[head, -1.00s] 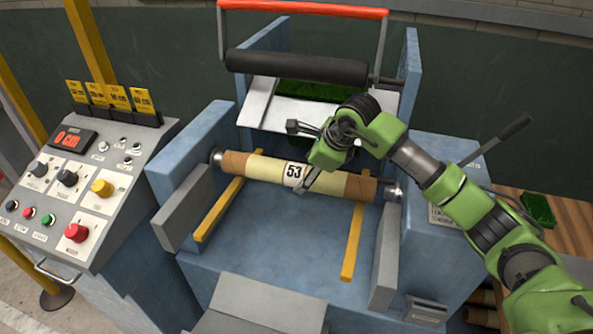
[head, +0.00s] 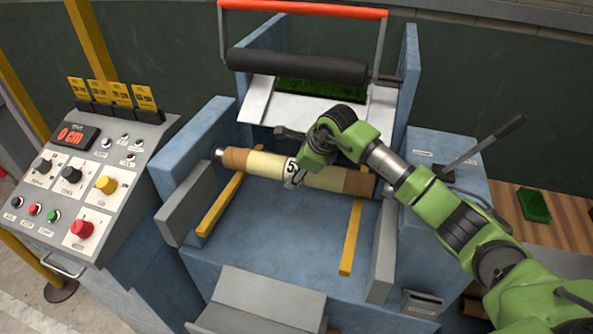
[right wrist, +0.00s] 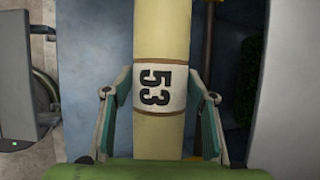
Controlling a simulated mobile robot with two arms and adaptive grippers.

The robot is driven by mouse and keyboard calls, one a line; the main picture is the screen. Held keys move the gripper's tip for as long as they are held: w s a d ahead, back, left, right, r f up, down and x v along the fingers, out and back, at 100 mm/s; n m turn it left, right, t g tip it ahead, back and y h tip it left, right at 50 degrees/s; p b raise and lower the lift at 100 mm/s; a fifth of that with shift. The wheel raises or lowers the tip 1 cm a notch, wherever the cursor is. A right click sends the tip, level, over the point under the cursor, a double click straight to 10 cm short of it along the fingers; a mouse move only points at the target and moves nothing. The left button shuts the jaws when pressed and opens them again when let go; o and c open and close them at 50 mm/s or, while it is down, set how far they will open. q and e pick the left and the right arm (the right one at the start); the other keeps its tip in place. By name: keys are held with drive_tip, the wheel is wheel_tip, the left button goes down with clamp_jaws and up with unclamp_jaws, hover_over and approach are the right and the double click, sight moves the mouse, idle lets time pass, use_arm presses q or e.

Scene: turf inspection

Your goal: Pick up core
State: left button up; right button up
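The core (head: 256,164), a tan roll with brown end bands and a number label, lies across the blue machine between two end holders. In the right wrist view, the core (right wrist: 160,35) runs upright through the middle with "53" on its label. My right gripper (right wrist: 160,88) has a finger on each side of the label, very close to the core's sides; firm contact does not show. In the head view, the right gripper (head: 298,172) comes from above and hides part of the label. My left gripper is in neither view.
Yellow rails (head: 351,237) and grey side plates (head: 184,206) flank the space below the core. A dark roller (head: 295,66) with a red handle bar (head: 300,9) stands behind. A control panel (head: 75,190) is at left, a lever (head: 490,142) at right.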

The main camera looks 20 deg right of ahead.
drive_tip(key=c, duration=0.9)
drive_tip(key=shift+r, duration=0.1)
drive_tip(key=shift+w+r, duration=0.15)
drive_tip(key=shift+r, duration=0.3)
wheel_tip(320, 180, up, 2)
drive_tip(key=shift+r+b, duration=0.1)
drive_tip(key=shift+b, duration=0.35)
drive_tip(key=s+a+r, duration=0.1)
drive_tip(key=s+r+b, duration=0.1)
drive_tip(key=r, duration=0.1)
drive_tip(key=s+a+r+b, duration=0.1)
drive_tip(key=r, duration=0.1)
drive_tip(key=shift+s+a+r, duration=0.1)
drive_tip(key=shift+s+a, duration=0.25)
drive_tip(key=s+a+r+b, duration=0.1)
drive_tip(key=s+a, duration=0.1)
drive_tip(key=s+a+r, duration=0.1)
drive_tip(key=s+r, duration=0.1)
drive_tip(key=s, duration=0.1)
drive_tip(key=s+a+r+b, duration=0.1)
drive_tip(key=s+a, duration=0.1)
drive_tip(key=shift+s+a+r+b, duration=0.3)
drive_tip(key=shift+s+b, duration=0.05)
drive_tip(key=shift+s, duration=0.05)
